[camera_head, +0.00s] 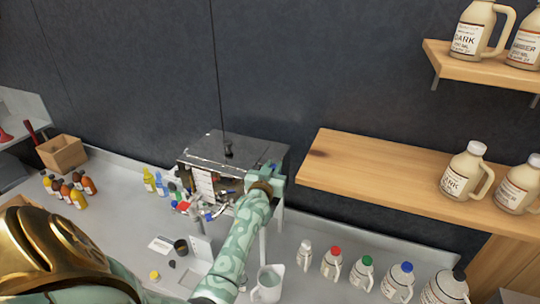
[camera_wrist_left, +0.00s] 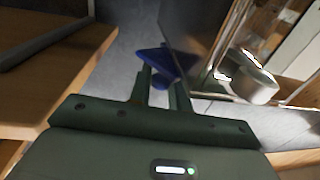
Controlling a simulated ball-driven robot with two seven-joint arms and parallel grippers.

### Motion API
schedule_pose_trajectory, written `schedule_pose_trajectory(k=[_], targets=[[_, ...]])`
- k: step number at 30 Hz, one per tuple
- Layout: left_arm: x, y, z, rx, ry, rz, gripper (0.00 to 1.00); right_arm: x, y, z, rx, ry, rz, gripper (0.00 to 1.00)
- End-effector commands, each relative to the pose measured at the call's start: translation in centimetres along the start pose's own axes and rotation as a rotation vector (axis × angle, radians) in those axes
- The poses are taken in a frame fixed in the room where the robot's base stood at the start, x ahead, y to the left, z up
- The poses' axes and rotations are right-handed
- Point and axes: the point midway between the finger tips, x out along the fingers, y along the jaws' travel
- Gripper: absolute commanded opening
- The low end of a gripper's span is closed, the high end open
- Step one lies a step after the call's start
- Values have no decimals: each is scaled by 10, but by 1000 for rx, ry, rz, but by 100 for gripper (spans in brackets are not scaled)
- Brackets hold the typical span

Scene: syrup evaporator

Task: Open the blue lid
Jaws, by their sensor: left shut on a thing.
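A metal evaporator box (camera_head: 215,145) stands on the counter against the dark wall. My left gripper (camera_head: 266,178) is at the right end of this box; its fingertips are hard to make out in the head view. In the left wrist view, my left gripper (camera_wrist_left: 162,84) has its two fingers around a dark blue piece (camera_wrist_left: 166,62) with flared ends and is shut on it. I cannot tell whether this piece is the blue lid itself or a part of it. The blue piece is not clear in the head view. My right gripper is not in view.
A wooden shelf (camera_head: 400,178) with jugs juts out close to the right of my left gripper. A clear pitcher (camera_head: 268,283) and several jugs with coloured caps, one blue (camera_head: 398,281), stand in front. In the wrist view, a metal cup (camera_wrist_left: 252,80) is at right.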

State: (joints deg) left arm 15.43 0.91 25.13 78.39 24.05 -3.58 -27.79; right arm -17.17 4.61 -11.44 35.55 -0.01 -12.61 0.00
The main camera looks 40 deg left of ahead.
Motion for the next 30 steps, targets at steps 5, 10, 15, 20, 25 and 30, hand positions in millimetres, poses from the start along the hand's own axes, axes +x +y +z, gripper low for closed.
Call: schedule_pose_trajectory(k=[5, 10, 15, 20, 25, 30], targets=[[1, 3, -3, -7, 3, -90, 0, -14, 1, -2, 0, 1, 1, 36], [1, 3, -2, -3, 4, -142, 0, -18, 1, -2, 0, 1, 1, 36], [1, 2, -1, 0, 4, -160, 0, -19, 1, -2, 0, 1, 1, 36], [1, 2, -1, 1, 4, -163, 0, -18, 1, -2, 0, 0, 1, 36], [1, 2, -1, 1, 5, -162, 0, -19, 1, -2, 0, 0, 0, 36], [1, 2, -1, 0, 4, -162, 37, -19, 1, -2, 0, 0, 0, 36]])
